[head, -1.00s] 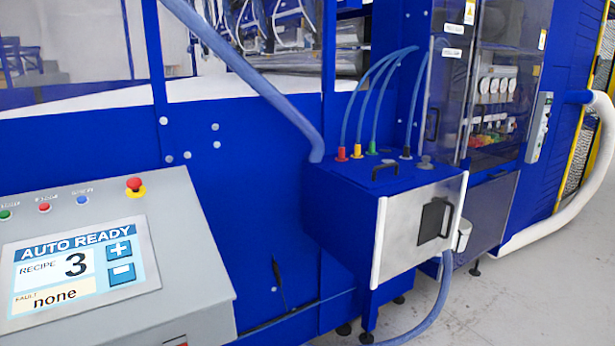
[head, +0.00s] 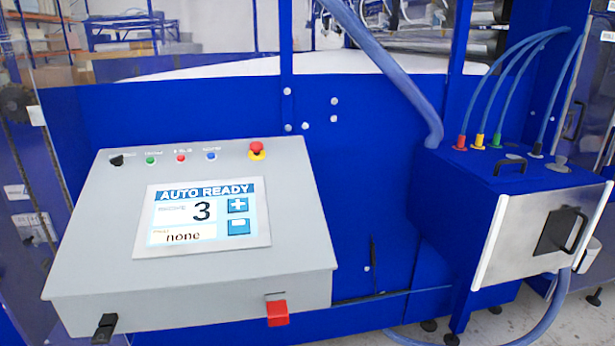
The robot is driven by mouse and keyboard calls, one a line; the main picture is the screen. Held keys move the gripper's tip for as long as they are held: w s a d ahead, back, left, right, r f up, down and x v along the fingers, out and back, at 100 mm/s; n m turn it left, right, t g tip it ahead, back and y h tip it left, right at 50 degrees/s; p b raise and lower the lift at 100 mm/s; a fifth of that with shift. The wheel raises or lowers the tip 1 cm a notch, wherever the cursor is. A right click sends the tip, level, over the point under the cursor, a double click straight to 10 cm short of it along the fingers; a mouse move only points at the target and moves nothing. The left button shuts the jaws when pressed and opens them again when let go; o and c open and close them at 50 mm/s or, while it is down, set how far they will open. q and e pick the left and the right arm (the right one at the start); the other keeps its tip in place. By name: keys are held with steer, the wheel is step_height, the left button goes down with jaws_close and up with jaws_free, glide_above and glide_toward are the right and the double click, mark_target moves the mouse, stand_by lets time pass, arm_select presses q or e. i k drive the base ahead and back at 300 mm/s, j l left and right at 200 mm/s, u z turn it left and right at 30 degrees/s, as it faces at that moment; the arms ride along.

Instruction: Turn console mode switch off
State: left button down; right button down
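The grey console (head: 105,235) stands at the left of the head view with its sloped top facing me. Its screen (head: 200,217) reads AUTO READY, recipe 3, fault none. A black knob (head: 116,160) sits at the left end of the top row and looks like the mode switch; its label is too blurred to read. Right of it are green (head: 151,160), red (head: 181,158) and blue (head: 211,156) buttons and a red emergency stop (head: 257,149) on a yellow base. Neither of my grippers is in view.
A black part (head: 104,327) and a red part (head: 277,312) stick out from the console's front face. A blue box (head: 455,210) with a metal door (head: 530,240) and several hoses stands at the right. Blue machine panels rise behind the console.

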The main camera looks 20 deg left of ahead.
mark_target(117, 160)
steer(key=u, duration=1.2)
